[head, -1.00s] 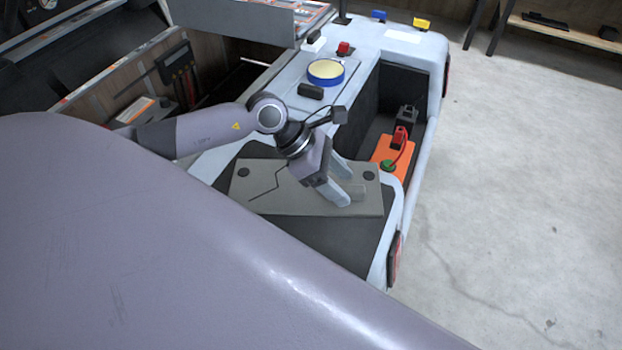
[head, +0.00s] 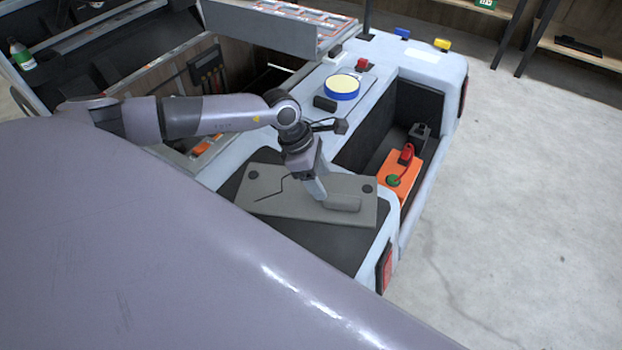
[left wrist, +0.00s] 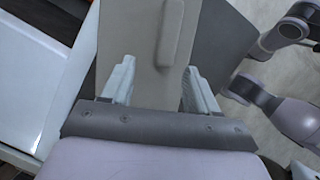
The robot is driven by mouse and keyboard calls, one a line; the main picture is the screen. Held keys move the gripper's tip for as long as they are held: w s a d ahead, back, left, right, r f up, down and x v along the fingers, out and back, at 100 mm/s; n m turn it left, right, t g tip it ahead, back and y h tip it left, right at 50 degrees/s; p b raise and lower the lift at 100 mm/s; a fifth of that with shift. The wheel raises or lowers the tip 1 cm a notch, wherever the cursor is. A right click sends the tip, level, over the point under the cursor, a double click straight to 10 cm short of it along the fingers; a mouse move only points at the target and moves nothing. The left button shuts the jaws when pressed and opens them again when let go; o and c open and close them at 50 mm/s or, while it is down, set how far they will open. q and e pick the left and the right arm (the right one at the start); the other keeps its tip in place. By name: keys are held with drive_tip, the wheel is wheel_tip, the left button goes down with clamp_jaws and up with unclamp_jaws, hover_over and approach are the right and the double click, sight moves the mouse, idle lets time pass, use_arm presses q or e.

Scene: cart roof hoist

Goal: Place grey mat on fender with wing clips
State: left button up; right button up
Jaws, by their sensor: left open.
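The grey mat (head: 275,203), a flat panel with dark round spots and a dark line, lies across the black pad (head: 310,238) on the pale fender (head: 214,176). A raised grey grip (head: 343,203) sits on its right part. My left gripper (head: 321,193) is open over the mat, just left of the grip. In the left wrist view the mat (left wrist: 140,40) runs between the spread fingers of the gripper (left wrist: 156,72), with the grip ahead. Contact between fingers and mat cannot be told. I cannot make out the wing clips for certain.
An orange block (head: 399,177) with red and green parts sits in the dark recess right of the mat. A blue-and-cream round pad (head: 342,87) lies beyond. A raised panel (head: 262,27) stands behind. Open floor (head: 525,200) lies at right.

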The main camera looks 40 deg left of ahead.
use_arm(q)
drive_tip(key=x, duration=0.5)
drive_tip(key=shift+s, duration=0.4)
clamp_jaws()
drive_tip(key=shift+r, duration=0.15)
